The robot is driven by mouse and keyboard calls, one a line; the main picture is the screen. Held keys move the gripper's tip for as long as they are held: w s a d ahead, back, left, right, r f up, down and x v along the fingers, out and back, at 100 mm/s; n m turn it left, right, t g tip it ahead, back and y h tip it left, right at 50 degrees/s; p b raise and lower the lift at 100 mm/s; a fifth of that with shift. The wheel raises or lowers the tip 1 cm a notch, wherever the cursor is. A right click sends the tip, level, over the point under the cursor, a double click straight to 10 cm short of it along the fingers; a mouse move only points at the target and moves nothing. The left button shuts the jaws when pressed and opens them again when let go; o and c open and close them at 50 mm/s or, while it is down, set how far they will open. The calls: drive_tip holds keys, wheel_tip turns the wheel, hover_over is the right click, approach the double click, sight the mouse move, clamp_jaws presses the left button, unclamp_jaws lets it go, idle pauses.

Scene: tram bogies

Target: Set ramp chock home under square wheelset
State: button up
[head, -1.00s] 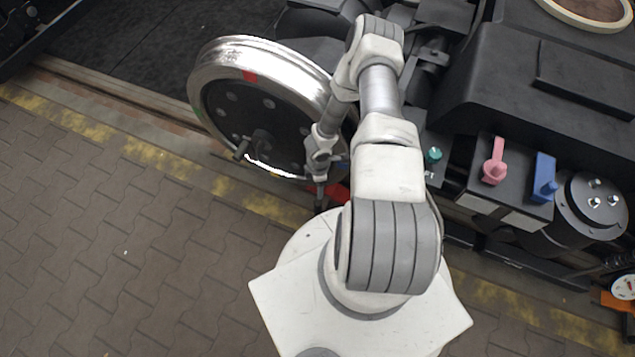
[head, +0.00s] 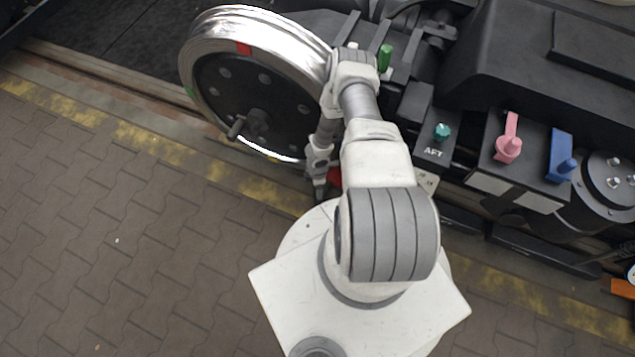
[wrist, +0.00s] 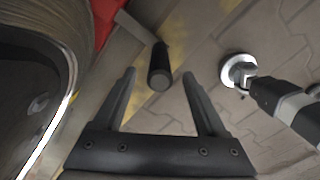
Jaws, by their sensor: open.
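The wheelset's near wheel (head: 262,85) is a bright steel rim around a dark disc, with red and green marks on the rim. It also fills the left of the wrist view (wrist: 35,80). The red ramp chock (head: 335,177) shows only as a small patch beside my arm, at the wheel's lower right. In the wrist view the red chock (wrist: 104,14) is cut off by the top edge; a grey bar leads from it to a black cylindrical handle (wrist: 159,67). My gripper (wrist: 159,76) is open, its fingertips on either side of the handle, not closed on it.
The dark bogie frame carries a teal knob (head: 441,131) marked AFT, a pink lever (head: 509,140), a blue lever (head: 560,158) and a green handle (head: 385,57). A yellow line (head: 170,150) edges the paving. The paving at left is clear.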

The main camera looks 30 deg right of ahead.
drive_tip(key=shift+f+b, duration=0.35)
drive_tip(key=shift+f, duration=0.65)
drive_tip(key=shift+c, duration=0.2)
clamp_jaws()
idle(0.6)
